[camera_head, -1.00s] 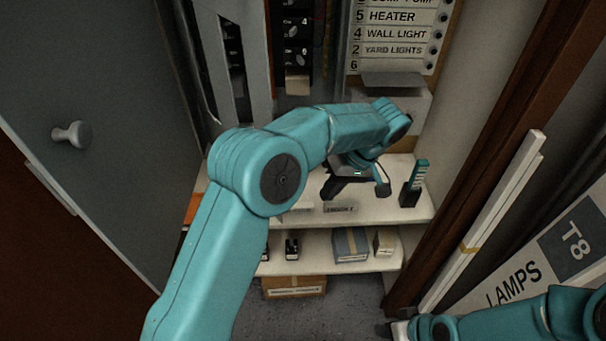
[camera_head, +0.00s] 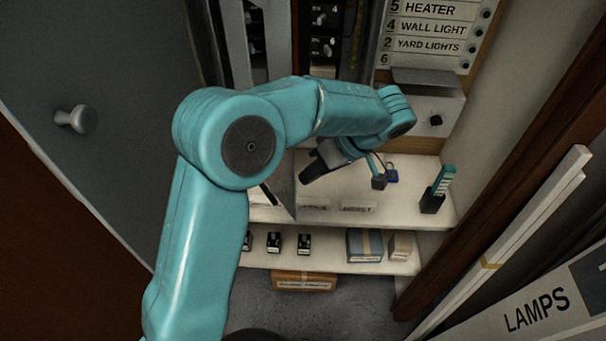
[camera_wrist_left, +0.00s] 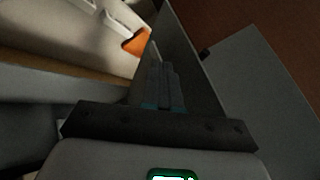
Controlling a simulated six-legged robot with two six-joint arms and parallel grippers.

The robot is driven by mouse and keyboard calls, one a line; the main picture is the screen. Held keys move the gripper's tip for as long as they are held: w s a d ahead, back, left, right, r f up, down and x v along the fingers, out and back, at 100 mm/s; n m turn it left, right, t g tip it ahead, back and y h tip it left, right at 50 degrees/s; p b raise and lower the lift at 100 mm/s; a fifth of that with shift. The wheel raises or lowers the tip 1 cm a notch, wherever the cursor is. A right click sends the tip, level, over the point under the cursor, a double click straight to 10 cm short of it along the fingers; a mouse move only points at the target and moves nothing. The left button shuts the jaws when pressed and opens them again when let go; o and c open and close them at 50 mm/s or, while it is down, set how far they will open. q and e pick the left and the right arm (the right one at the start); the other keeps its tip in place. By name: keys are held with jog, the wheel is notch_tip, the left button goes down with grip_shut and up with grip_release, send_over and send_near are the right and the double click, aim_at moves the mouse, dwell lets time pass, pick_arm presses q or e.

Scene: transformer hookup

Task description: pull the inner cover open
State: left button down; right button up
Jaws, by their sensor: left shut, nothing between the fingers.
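The inner cover (camera_head: 283,186) is a grey metal panel with cut-outs. It stands edge-on left of the breaker column, and its lower corner shows below my left arm, in front of the shelf. My left gripper (camera_head: 308,172) is shut and empty just right of that lower part; my forearm hides the cover's middle. In the left wrist view the shut fingers (camera_wrist_left: 163,75) lie close along a grey panel (camera_wrist_left: 190,50), seemingly the cover. I cannot tell whether they touch it. My right gripper is out of view.
The grey outer door (camera_head: 95,165) with a round knob (camera_head: 77,119) stands open at left. A brown post (camera_head: 500,170) bounds the right.

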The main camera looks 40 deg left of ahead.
pick_arm(q)
jog(key=s, duration=0.2)
jog(key=shift+s+a+r, duration=0.15)
jog(key=shift+s+a, duration=0.05)
jog(key=shift+s, duration=0.15)
jog(key=shift+w+a+f, duration=0.15)
jog(key=shift+w+f, duration=0.05)
jog(key=shift+w, duration=0.15)
jog(key=shift+s, duration=0.2)
jog(key=s+b, duration=0.1)
jog(key=s+a+m+b, duration=0.1)
jog(key=s+b, duration=0.1)
jog(key=s+a+m+t+b, duration=0.1)
jog(key=s, duration=0.1)
jog(key=shift+s+a+f+y, duration=0.15)
jog(key=shift+s+f+y, duration=0.05)
jog(key=shift+s+y, duration=0.1)
jog(key=s+a+m+t+b, duration=0.1)
jog(key=s+a+m+b, duration=0.1)
jog(key=s, duration=0.5)
jog(key=shift+a+r+m+t+b, duration=0.35)
jog(key=shift+a+b, duration=0.35)
jog(key=shift+a, duration=0.4)
jog(key=shift+w, duration=0.15)
